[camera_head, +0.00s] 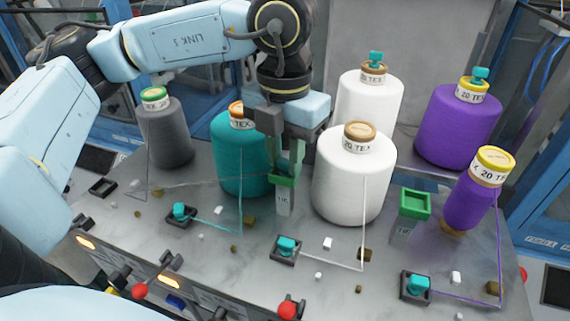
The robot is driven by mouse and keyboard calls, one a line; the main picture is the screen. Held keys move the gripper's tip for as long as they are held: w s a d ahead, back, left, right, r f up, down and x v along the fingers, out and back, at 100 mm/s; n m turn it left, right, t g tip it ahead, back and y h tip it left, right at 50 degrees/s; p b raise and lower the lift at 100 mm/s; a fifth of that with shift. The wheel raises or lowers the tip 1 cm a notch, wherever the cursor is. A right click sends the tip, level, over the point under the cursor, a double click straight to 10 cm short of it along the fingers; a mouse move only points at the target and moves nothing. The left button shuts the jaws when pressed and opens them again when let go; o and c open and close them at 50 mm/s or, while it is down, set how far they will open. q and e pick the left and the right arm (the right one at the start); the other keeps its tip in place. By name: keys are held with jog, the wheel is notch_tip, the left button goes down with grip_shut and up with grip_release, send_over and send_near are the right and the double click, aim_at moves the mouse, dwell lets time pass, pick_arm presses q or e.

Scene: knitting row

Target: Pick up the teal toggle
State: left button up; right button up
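Several teal toggles show. One (180,211) sits in a dark square base at the front left, one (286,246) in a base at the front middle, and one (416,285) in a base at the front right. Similar teal pieces stand on top of the rear white cone (376,57) and the large purple cone (480,73). My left gripper (287,165) points down between the teal cone and the front white cone, above and behind the middle toggle and apart from it. Its fingertips overlap a green-rimmed holder (283,182), so their opening is unclear. My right gripper is not in view.
Another green holder (414,205) stands right. Threads and small loose bits lie on the grey table. An empty dark base (103,187) is far left.

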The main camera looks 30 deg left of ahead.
aim_at(286, 160)
pick_arm(q)
jog(key=c, duration=0.3)
notch_tip(286, 160, up, 10)
jog(key=b, duration=0.1)
dwell(0.5)
